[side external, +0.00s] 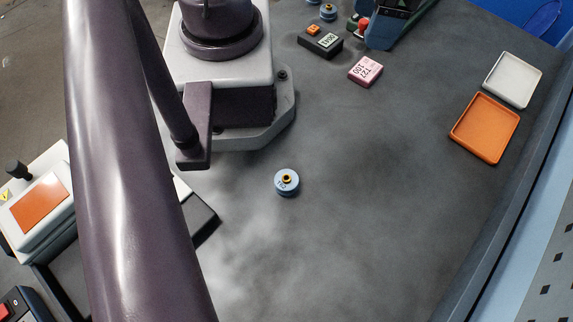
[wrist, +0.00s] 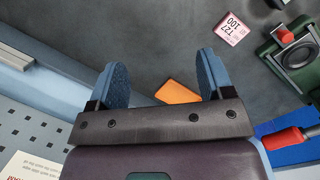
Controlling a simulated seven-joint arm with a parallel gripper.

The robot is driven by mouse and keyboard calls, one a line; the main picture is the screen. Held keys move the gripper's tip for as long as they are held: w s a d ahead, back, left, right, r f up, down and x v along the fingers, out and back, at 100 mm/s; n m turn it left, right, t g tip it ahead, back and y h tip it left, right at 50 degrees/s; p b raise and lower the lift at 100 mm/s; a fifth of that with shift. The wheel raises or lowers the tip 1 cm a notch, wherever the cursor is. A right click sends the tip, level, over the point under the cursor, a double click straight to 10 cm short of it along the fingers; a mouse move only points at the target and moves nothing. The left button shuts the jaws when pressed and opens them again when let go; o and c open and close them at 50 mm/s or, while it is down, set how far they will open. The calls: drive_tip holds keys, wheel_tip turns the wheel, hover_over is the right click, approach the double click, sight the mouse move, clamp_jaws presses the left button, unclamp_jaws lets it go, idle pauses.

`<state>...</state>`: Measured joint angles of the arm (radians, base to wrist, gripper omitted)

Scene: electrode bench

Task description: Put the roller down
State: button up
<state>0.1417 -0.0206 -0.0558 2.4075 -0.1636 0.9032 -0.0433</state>
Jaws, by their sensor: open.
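My gripper (wrist: 160,72) shows in the wrist view with its two blue fingers wide apart and nothing between them. I cannot clearly make out which thing is the roller. A green frame with a dark round part and a red knob (wrist: 287,36) stands at the right of the wrist view, apart from the fingers. A red handle (wrist: 290,138) lies over blue at the lower right there; its far end is cut off.
An orange tray (side external: 485,128) and a white tray (side external: 512,80) lie at the right. A pink block (side external: 365,70), a black block (side external: 320,42) and a blue disc with a brass centre (side external: 287,182) sit on the dark bench. The bench's middle right is clear.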

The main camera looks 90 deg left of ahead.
sight(286, 178)
drive_tip(key=s+d+f+n+g, duration=0.1)
drive_tip(key=s+d+f+g, duration=0.1)
drive_tip(key=s+d+f, duration=0.2)
drive_tip(key=s+d+f+n+g+h, duration=0.1)
drive_tip(key=s+d+f, duration=0.3)
drive_tip(key=f, duration=0.6)
drive_tip(key=s+d+f+n+g+h, duration=0.1)
drive_tip(key=s+d+f+n+g, duration=0.2)
drive_tip(key=f, duration=0.4)
drive_tip(key=shift+s+d+f, duration=0.25)
drive_tip(key=shift+s+d, duration=0.5)
drive_tip(key=shift+s, duration=0.05)
drive_tip(key=c, duration=1.1)
wheel_tip(286, 178, up, 18)
drive_tip(key=shift+r, duration=0.1)
